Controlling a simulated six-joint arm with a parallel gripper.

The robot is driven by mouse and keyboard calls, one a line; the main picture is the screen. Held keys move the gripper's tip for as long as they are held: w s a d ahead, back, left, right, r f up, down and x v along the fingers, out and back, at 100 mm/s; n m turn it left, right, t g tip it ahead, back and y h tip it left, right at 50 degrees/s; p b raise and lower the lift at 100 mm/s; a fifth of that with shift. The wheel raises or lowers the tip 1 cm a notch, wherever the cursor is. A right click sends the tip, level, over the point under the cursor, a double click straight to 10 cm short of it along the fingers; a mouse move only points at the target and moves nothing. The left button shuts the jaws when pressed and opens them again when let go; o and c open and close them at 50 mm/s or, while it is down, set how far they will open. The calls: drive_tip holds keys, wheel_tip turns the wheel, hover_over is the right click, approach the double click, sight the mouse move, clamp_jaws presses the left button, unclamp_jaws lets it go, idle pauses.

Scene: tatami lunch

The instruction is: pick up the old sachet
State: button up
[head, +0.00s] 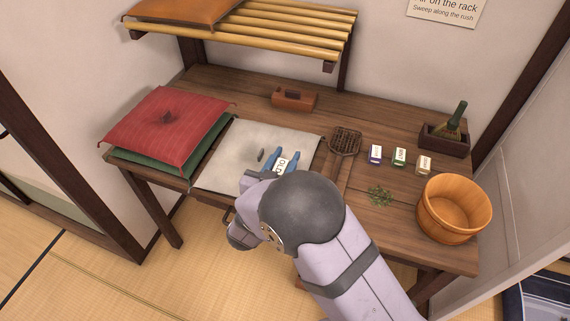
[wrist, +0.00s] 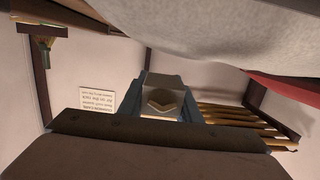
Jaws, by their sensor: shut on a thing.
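The old sachet (head: 282,166) is a small pale packet with dark letters that look like "OLD". It sits between the blue fingers of my gripper (head: 280,161), which is shut on it. In the wrist view the pale sachet (wrist: 163,82) is between the fingers, with a chevron-shaped mark in front of it. In the head view my gripper is over the pale grey cushion (head: 225,173). I cannot tell how far the sachet is above the cushion. My wrist hides part of the cushion's near right side.
A red cushion (head: 165,125) on a green one is left. A dark slit or mark (head: 261,155) shows on the pale cushion. A woven beater (head: 345,142), several small packets (head: 399,157), dried herbs (head: 380,195) and a wooden tub (head: 452,210) are right. A slatted rack (head: 290,40) hangs behind.

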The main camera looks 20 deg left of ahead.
wheel_tip(320, 180, up, 7)
idle(0.3)
